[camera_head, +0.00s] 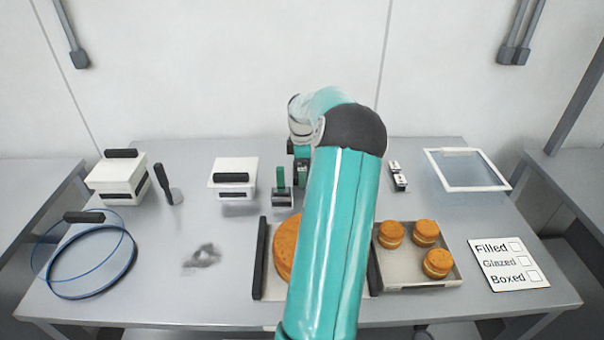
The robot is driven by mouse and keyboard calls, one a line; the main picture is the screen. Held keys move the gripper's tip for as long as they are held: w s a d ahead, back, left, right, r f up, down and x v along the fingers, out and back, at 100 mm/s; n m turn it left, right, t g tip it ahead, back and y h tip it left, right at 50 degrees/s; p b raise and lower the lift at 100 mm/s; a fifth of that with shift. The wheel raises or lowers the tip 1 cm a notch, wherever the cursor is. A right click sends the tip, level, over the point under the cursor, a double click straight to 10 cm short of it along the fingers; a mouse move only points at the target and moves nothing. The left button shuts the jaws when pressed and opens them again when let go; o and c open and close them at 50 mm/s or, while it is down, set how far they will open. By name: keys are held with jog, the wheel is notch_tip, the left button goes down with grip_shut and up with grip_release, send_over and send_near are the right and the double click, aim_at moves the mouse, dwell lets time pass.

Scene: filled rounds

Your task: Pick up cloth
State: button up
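No item is plainly a cloth. A dark grey, uneven patch (202,257) lies flat on the table, left of the middle; I cannot tell whether it is a crumpled cloth or a smudge. My teal arm rises through the middle of the view and bends away at a black elbow. The end of my arm (302,170) points down over the back middle of the table, to the right of and behind the patch. It is partly hidden by my own arm, and I cannot make out the fingers or anything in them.
A tray with a large round cake (284,248) is partly behind my arm. A tray (408,283) of small cakes, a checklist card (508,264) and a white frame (468,187) are at right. Blue hoops (92,294) and white boxes (118,181) are at left. A green-handled item (281,180) stands behind.

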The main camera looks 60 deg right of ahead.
jog(key=c, duration=0.8)
jog(key=shift+r, duration=0.1)
jog(key=shift+r, duration=0.35)
notch_tip(320, 180, up, 2)
jog(key=shift+r, duration=0.1)
jog(key=s+a+r, duration=0.7)
jog(key=a+r, duration=0.3)
jog(key=a, duration=0.1)
jog(key=shift+s+a, duration=0.3)
jog(key=shift+s, duration=0.1)
